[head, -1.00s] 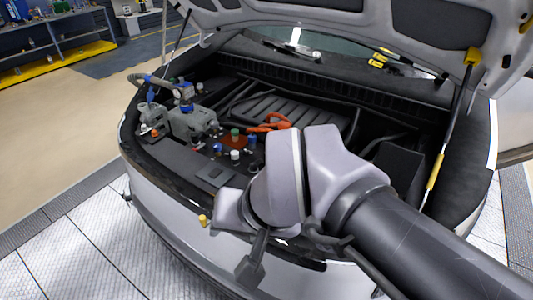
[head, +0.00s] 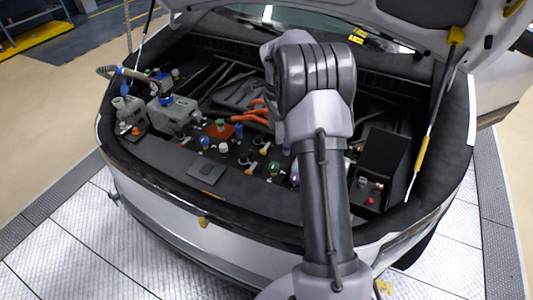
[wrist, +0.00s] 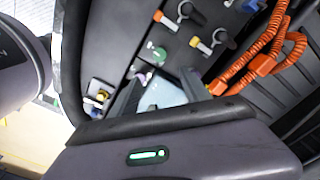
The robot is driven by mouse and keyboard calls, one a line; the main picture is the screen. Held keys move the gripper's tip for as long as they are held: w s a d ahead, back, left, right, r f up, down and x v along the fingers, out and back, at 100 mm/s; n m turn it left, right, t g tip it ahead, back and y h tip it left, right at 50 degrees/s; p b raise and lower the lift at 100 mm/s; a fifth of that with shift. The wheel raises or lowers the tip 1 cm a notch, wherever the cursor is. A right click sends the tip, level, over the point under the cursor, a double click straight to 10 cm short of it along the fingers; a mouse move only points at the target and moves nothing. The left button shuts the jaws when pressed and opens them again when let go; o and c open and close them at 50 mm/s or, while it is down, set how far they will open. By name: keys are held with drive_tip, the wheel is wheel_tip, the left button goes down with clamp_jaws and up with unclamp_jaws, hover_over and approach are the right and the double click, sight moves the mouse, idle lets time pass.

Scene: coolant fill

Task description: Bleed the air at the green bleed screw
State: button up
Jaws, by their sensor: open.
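Two green pieces show in the head view: a green knob (head: 273,168) near the front edge of the engine bay, and a green top (head: 220,123) on an orange-red base. I cannot tell for sure which is the bleed screw.
Several coloured caps and small valves sit around the green knob, including a purple one (head: 294,179). Orange cables (head: 256,113) lie behind them. A black open box (head: 382,160) stands at right, and a grey pump unit (head: 172,115) at left. The raised hood (head: 400,25) hangs overhead.

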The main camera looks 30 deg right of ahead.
sight(274, 165)
wheel_tip(274, 165, down, 17)
drive_tip(key=b, duration=0.4)
drive_tip(key=shift+a+r+b, duration=0.1)
drive_tip(key=shift+r+b, duration=0.05)
drive_tip(key=shift+b, duration=0.15)
clamp_jaws()
